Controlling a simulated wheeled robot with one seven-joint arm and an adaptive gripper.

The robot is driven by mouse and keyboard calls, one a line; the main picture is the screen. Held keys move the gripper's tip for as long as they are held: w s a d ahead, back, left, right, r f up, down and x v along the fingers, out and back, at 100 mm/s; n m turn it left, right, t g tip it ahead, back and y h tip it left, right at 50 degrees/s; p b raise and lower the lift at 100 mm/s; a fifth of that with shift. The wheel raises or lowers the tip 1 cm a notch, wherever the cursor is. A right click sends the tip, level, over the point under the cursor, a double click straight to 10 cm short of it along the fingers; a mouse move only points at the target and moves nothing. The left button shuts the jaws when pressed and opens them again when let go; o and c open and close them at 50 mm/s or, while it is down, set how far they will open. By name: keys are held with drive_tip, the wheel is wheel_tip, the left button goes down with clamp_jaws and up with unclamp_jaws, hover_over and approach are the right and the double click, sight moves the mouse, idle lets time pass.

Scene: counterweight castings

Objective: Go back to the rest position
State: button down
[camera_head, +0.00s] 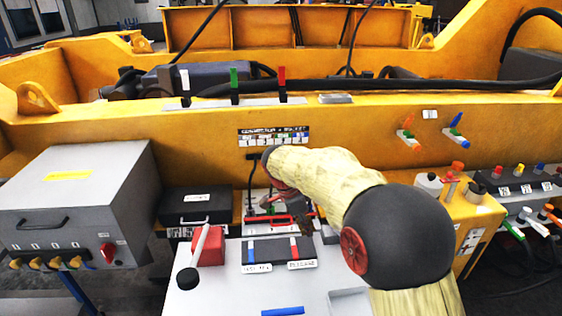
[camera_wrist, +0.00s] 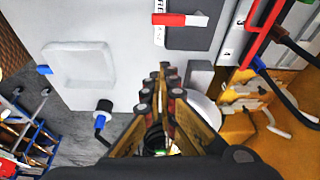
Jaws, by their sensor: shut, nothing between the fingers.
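My gripper (camera_wrist: 163,85) is at the bottom middle of the wrist view. Its fingers are together with nothing between them, over the light grey panel (camera_wrist: 105,25). In the head view my arm comes in from the lower right and bends over the same grey panel (camera_head: 228,285). My gripper (camera_head: 308,228) shows there as a small dark shape, partly hidden by the arm, near a red handle (camera_head: 268,221). The gripper appears apart from the things below it.
A dark block with blue and red strips (camera_head: 279,252) lies on the panel. A red block with a lever (camera_head: 208,245) stands to its left. A grey box (camera_head: 80,205) stands at left, a yellow box (camera_head: 470,222) at right. The yellow frame (camera_head: 360,130) crosses behind.

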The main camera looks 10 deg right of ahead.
drive_tip(key=s+a+f+n+y, duration=0.1)
drive_tip(key=s+n+y, duration=0.1)
drive_tip(key=s+n, duration=0.85)
drive_tip(key=s+d+r+n+t, duration=0.1)
drive_tip(key=s+r+n, duration=0.1)
drive_tip(key=s, duration=0.5)
drive_tip(key=s+d+r+n+t+y, duration=0.1)
drive_tip(key=s+d+r+n+t, duration=0.1)
drive_tip(key=s+r, duration=0.3)
drive_tip(key=s+d+r+n+t, duration=0.2)
drive_tip(key=s+r, duration=0.2)
drive_tip(key=s, duration=0.5)
drive_tip(key=shift+s+y, duration=0.35)
drive_tip(key=shift+y, duration=0.05)
